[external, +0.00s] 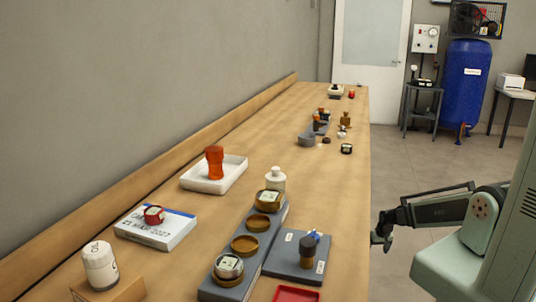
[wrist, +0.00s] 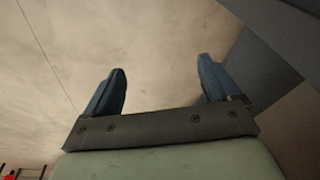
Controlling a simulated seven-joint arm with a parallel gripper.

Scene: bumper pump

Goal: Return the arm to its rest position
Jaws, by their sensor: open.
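My gripper (external: 381,236) hangs beside the right edge of the long wooden bench (external: 345,220) in the external view, clear of everything on it. My arm is folded back toward its base at the right. In the wrist view my gripper (wrist: 162,80) shows two blue fingers spread wide apart with nothing between them. The floor or a pale plain surface fills the background there.
On the bench stand a grey block (external: 207,289) with round brass cups, a grey plate (external: 278,266), a white tray (external: 237,175) with an orange bottle (external: 214,162), a white box (external: 180,232) and a white jar (external: 100,266). Open floor (external: 400,170) lies right of the bench.

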